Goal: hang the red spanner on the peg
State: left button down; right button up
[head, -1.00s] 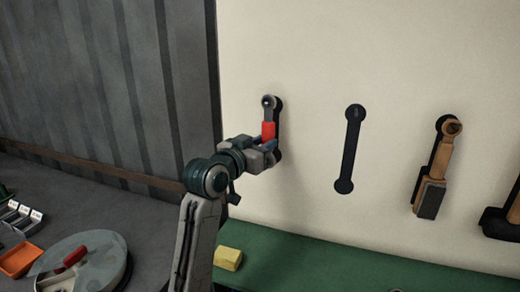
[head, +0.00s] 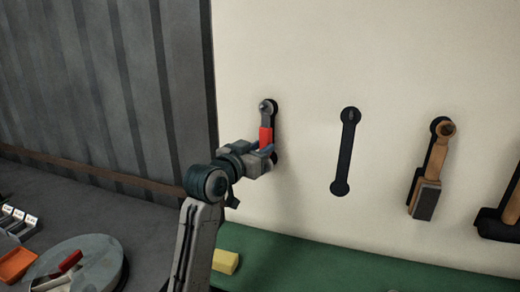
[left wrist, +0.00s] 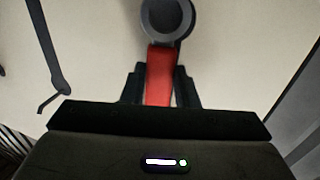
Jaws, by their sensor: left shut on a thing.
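The red spanner (head: 266,135) hangs upright against the cream board at its left side, ring end up, over a black painted outline. It also shows in the left wrist view (left wrist: 160,75), its grey ring at the top. My left gripper (head: 268,153) is shut on the spanner's red handle, below the ring. The peg (head: 263,105) shows as a small pale tip at the ring. Whether the ring is fully around it or only in front of it I cannot tell. My right gripper is in neither view.
An empty black spanner outline (head: 346,150) is to the right. Farther right hangs a wooden-handled tool (head: 432,175). A yellow block (head: 226,262) lies on the green ledge (head: 300,270) below. A round grey tray (head: 98,272) and orange bin (head: 14,265) stand lower left.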

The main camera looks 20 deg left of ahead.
pick_arm(q)
jog(key=c, duration=1.1)
grip_release()
jog(key=shift+c, duration=0.2)
jog(key=shift+o, duration=0.4)
jog(key=shift+s, duration=0.1)
